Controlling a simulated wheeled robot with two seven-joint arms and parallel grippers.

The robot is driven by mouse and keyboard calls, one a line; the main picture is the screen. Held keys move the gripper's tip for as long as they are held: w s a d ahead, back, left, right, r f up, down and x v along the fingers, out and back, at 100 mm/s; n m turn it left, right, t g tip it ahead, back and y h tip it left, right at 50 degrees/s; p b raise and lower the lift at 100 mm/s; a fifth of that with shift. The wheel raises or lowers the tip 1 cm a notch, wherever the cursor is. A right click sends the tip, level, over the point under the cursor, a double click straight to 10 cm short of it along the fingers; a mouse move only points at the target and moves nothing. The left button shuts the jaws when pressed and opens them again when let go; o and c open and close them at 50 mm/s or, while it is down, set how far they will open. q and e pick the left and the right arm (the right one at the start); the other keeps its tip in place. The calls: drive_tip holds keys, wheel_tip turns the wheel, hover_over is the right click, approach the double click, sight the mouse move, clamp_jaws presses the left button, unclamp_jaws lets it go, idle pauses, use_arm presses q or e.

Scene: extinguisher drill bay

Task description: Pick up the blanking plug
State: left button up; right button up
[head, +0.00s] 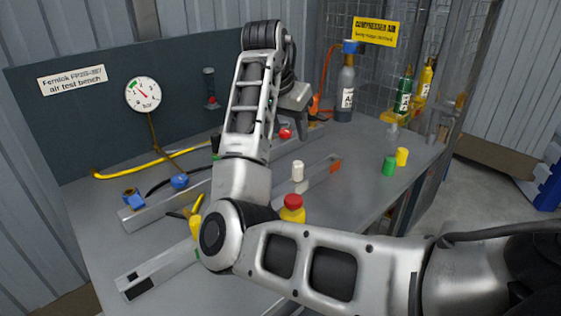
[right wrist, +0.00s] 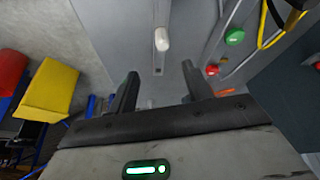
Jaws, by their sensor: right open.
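Which piece is the blanking plug I cannot tell for certain; a small white round-topped piece (head: 298,171) fits best. It stands upright by the grey rail with the orange end, in the middle of the bench. In the right wrist view the white piece (right wrist: 161,39) is beyond my fingertips, roughly in line with the gap between them. My right gripper (right wrist: 158,82) is open, with nothing between its fingers, apart from the white piece. My left gripper is out of view.
A red-topped yellow piece (head: 292,210) stands near my right elbow. Green (head: 389,166) and yellow (head: 402,156) pieces stand at the right of the bench (head: 350,205). Blue fittings, rails and a yellow hose lie left. A gas cylinder (head: 345,93) stands at the back.

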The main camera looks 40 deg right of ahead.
sight(297, 164)
drive_tip(key=x, duration=0.9)
drive_tip(key=shift+w+d+f, duration=0.2)
drive_tip(key=shift+w+f, duration=0.1)
drive_tip(key=shift+f, duration=0.05)
drive_tip(key=shift+b+x, duration=0.35)
drive_tip(key=shift+x, duration=2.6)
drive_tip(key=c, duration=1.1)
